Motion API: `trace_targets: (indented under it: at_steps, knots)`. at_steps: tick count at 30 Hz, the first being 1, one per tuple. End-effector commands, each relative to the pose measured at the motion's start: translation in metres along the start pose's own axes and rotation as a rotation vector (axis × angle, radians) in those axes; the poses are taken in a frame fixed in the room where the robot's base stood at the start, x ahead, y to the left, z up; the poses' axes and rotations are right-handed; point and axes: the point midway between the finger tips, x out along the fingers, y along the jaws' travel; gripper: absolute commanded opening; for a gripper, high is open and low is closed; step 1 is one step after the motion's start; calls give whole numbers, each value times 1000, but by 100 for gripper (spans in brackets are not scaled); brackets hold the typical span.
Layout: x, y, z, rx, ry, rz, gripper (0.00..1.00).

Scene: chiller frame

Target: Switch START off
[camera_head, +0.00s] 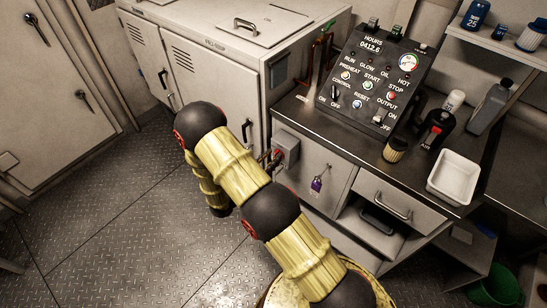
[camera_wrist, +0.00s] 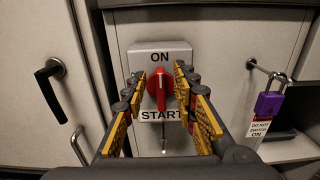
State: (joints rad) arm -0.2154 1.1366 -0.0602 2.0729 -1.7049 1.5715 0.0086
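The START switch is a grey box (camera_wrist: 163,57) with "ON" at the top and "START" on a label below. Its red rotary knob (camera_wrist: 160,84) stands upright, its marked end toward ON. In the head view the switch box (camera_head: 287,143) is on the cabinet front below the counter. My gripper (camera_wrist: 161,91) is open, with one finger on each side of the knob; contact with it cannot be told. In the head view my arm hides most of the gripper.
A purple padlock (camera_wrist: 269,104) with a "do not switch on" tag hangs from a hook right of the switch. A black door handle (camera_wrist: 50,88) is at the left. A control panel (camera_head: 373,75) stands on the counter above. Open floor lies at the left.

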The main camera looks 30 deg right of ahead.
Motion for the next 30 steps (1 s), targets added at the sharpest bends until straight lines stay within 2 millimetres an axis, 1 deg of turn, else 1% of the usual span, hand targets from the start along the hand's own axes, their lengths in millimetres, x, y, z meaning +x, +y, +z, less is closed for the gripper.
trace_targets:
  at_steps: [1, 5, 13, 28, 30]
  knots:
    - [6, -1, -1, 0, 0, -3, 28]
    - [13, 0, 0, 0, 0, -1, 28]
    - [14, 0, 0, -1, 0, 0, 28]
    - [14, 0, 0, -1, 0, 0, 0]
    - [14, 0, 0, -1, 0, 0, 0]
